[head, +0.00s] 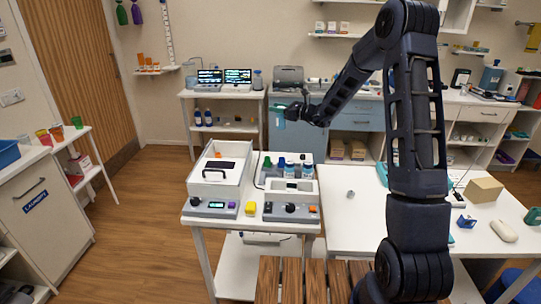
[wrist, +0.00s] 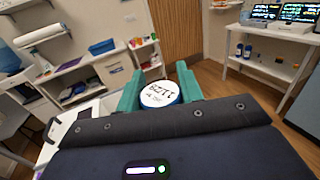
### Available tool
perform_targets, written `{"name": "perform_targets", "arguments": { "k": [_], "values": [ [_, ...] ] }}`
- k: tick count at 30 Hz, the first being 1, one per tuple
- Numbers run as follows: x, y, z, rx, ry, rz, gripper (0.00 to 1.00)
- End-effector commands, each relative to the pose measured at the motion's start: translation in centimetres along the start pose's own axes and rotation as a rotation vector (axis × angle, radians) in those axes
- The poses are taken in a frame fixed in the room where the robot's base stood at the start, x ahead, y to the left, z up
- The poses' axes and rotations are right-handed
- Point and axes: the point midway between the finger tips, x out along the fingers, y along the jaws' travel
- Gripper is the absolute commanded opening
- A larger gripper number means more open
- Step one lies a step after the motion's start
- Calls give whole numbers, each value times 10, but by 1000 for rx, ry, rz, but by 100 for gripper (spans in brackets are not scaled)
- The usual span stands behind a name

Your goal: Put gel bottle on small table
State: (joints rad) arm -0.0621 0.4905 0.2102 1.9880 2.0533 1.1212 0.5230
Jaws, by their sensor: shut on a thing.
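My gripper (head: 292,112) is stretched out far ahead in the head view, in front of the back counter. In the wrist view its two teal fingers (wrist: 157,92) are shut on a round thing with a white, printed end and a blue rim, which I take to be the gel bottle (wrist: 159,94). Only its end shows; the rest is hidden between the fingers. A small white table (head: 222,97) with two screens stands at the back, left of my gripper.
A white table (head: 195,222) with instruments and several bottles stands in the middle, joining a wider white table (head: 345,225) at right. Slatted wood (head: 290,283) lies near me. A laundry cabinet (head: 40,215) is at left. Open floor (head: 145,210) lies between.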

Motion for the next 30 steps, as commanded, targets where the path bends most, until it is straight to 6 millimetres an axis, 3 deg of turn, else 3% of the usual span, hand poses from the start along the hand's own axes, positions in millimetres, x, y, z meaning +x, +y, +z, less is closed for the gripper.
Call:
{"name": "perform_targets", "arguments": {
  "k": [3, 15, 26, 30],
  "values": [
    [0, 1, -28, 4, 2, 1, 7],
    [0, 1, -111, 2, 2, 0, 7],
    [0, 0, -138, 2, 1, -2, 7],
    [0, 1, -156, 2, 1, 0, 7]
  ]
}}
